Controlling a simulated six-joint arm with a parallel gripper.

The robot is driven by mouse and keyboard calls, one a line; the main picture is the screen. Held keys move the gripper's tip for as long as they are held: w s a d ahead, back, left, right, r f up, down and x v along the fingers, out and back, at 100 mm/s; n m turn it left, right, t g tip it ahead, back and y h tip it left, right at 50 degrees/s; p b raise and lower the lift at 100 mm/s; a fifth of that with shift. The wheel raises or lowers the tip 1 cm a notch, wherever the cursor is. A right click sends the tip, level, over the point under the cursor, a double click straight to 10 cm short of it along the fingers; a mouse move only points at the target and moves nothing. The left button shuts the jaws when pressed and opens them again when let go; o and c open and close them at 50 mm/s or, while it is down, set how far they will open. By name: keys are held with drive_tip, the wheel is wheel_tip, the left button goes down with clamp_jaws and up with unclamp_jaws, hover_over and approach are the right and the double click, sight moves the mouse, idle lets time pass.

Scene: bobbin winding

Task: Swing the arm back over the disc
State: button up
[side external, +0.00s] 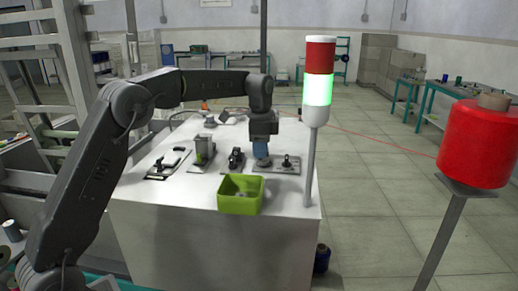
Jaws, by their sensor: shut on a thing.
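My gripper (262,139) points straight down over the right part of the white worktable (200,230). It is shut on a small blue-grey part (260,151), which is too small here to make out well. A small grey round disc shape (263,162) shows directly under it, at the left end of a flat grey plate (290,170). I cannot tell whether the held part touches the disc. A black knob (286,160) stands on the plate just right of the gripper.
A green bin (240,205) stands at the table's front edge. Several small fixtures, including a grey upright block (204,150), stand to the left. A lit red-green signal tower (317,90) rises close on the right. A red spool (475,145) stands farther right.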

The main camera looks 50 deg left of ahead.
drive_tip(key=shift+w+d, duration=0.35)
drive_tip(key=shift+d, duration=0.2)
idle(1.0)
drive_tip(key=o, duration=0.6)
drive_tip(key=shift+c, duration=0.2)
wheel_tip(320, 180, up, 7)
idle(0.4)
drive_tip(key=shift+r, duration=0.1)
